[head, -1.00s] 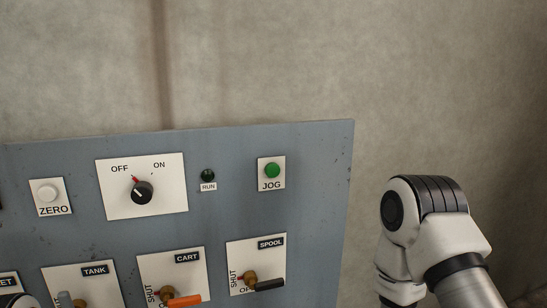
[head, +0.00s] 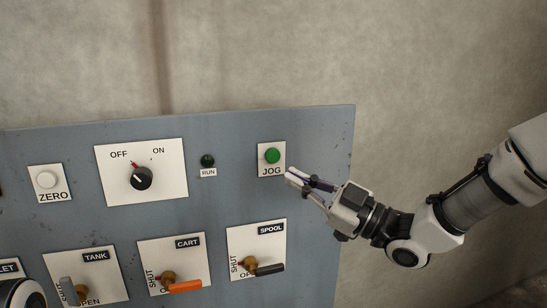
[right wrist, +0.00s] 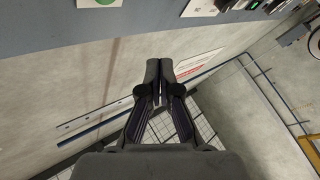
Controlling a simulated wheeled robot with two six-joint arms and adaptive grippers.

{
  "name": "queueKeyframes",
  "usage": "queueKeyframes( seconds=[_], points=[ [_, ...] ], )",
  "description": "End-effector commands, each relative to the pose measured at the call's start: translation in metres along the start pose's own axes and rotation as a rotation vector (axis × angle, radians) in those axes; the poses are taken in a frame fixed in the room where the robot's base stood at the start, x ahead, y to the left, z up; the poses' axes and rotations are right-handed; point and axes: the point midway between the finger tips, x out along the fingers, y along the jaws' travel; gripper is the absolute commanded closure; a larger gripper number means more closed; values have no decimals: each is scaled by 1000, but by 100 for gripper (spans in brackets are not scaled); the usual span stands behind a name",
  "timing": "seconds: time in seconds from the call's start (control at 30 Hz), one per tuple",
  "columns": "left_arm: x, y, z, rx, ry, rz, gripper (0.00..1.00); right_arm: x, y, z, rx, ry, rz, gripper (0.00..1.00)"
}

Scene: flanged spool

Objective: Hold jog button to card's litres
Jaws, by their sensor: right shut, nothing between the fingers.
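The green JOG button (head: 272,156) sits on a white plate at the upper right of the grey panel. My right gripper (head: 291,176) is shut and empty, its fingertips just below and right of the button in the head view. I cannot tell whether there is a gap in depth to the panel. In the right wrist view the closed fingers (right wrist: 160,68) show in the middle, and part of the green button (right wrist: 103,2) shows at the top edge. No card giving litres can be made out. My left gripper is not in view.
The selector knob (head: 141,178) points toward OFF, and the RUN lamp (head: 207,161) is dark. A white ZERO button (head: 46,180) is at left. TANK (head: 69,289), CART (head: 184,286) and SPOOL (head: 268,268) valve handles line the lower panel. Bare wall lies above and right.

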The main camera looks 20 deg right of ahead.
Motion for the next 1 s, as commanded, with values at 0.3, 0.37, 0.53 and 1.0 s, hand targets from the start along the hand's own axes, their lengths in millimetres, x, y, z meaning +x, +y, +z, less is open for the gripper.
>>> queueKeyframes(
  seconds=[0.3, 0.37, 0.53, 1.0],
  points=[
    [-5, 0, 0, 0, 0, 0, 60, 10, 7, 7, 0, -5, 0, 100],
    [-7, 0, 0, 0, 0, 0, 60, 15, 11, 10, 0, -5, 0, 100],
    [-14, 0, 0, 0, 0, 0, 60, 33, 24, 23, 0, -5, -1, 100],
    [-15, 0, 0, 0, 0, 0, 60, 61, 44, 46, 3, -3, 1, 100]
  ],
)
